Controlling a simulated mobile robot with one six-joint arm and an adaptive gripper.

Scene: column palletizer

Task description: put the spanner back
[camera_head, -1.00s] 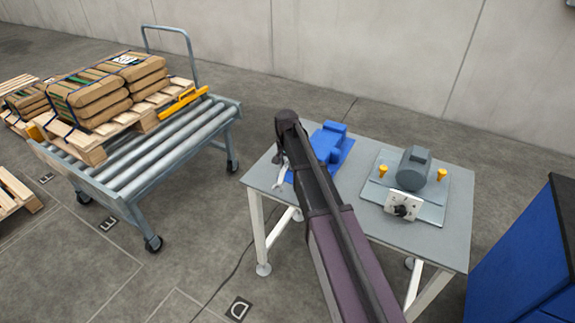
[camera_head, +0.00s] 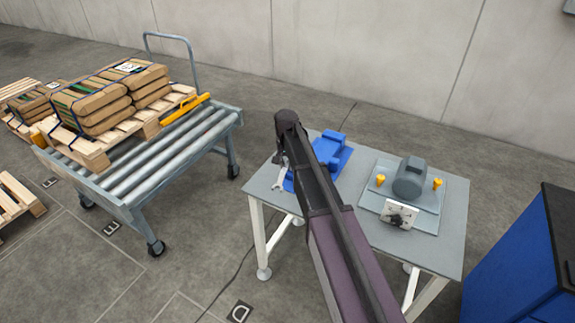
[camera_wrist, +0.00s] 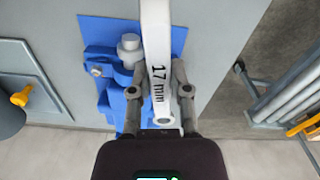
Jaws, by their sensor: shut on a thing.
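The spanner (camera_wrist: 157,62) is a pale steel bar marked "17 mm", in the wrist view. My gripper (camera_wrist: 160,98) is shut on it, one finger on each side. In the head view the open-jawed end of the spanner (camera_head: 279,181) shows left of my arm, over the table's left part. My arm hides most of the gripper there. Behind the spanner in the wrist view is a blue mat (camera_wrist: 177,32) with a blue vise (camera_wrist: 104,62). The vise also shows in the head view (camera_head: 329,146), right of my arm. I cannot tell whether the spanner touches the table.
The grey table (camera_head: 450,211) also carries a plate with a grey motor (camera_head: 409,178), yellow knobs and a dial box (camera_head: 399,215). A roller cart (camera_head: 190,140) with a pallet of sacks stands left. A blue cabinet (camera_head: 530,255) stands at right.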

